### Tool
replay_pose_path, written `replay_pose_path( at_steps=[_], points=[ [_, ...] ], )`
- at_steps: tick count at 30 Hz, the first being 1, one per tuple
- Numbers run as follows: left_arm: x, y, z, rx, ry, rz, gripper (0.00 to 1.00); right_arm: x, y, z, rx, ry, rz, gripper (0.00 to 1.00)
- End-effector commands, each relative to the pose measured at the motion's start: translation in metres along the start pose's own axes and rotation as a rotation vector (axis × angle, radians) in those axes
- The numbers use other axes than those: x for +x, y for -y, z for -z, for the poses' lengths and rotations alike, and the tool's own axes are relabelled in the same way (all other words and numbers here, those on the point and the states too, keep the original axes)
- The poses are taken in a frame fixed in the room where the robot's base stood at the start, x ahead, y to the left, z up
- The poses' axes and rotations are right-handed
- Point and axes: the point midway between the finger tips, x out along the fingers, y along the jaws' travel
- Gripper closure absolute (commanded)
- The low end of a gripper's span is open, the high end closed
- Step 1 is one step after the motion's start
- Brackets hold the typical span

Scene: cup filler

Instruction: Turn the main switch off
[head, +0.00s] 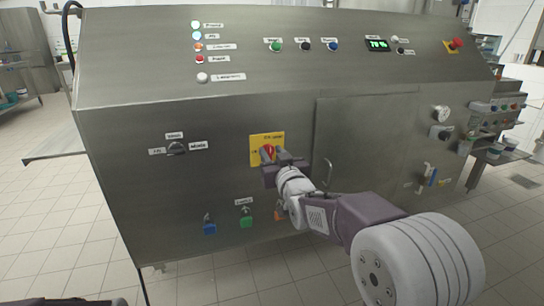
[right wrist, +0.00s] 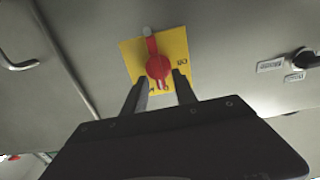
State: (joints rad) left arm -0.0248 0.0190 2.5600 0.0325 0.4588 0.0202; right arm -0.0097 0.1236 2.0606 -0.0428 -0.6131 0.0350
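The main switch (head: 268,151) is a red rotary handle on a yellow plate (head: 257,139), low on the front of the steel machine. In the right wrist view the red handle (right wrist: 158,66) points along the plate (right wrist: 132,54), away from my gripper. My right gripper (head: 276,155) is in front of the plate and hides part of the handle. In the right wrist view the gripper's fingers (right wrist: 163,88) are spread, one on each side of the handle's near end, with gaps visible. I cannot tell whether they touch it. My left gripper does not show clearly.
A black mode selector (head: 177,148) is left of the switch. Blue (head: 209,228) and green (head: 246,219) valves sit below. A door handle (head: 327,172) sticks out right of my gripper. Buttons and a red emergency stop (head: 456,43) are on the sloped panel above.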

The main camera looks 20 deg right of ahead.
Motion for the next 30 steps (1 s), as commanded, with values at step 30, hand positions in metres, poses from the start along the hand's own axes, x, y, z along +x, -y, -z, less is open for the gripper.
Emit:
replay_pose_path(
  at_steps=[30],
  points=[
    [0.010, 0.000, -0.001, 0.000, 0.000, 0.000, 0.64, 0.000, 0.003, -0.001, -0.219, -0.002, 0.000, 1.00]
  ],
)
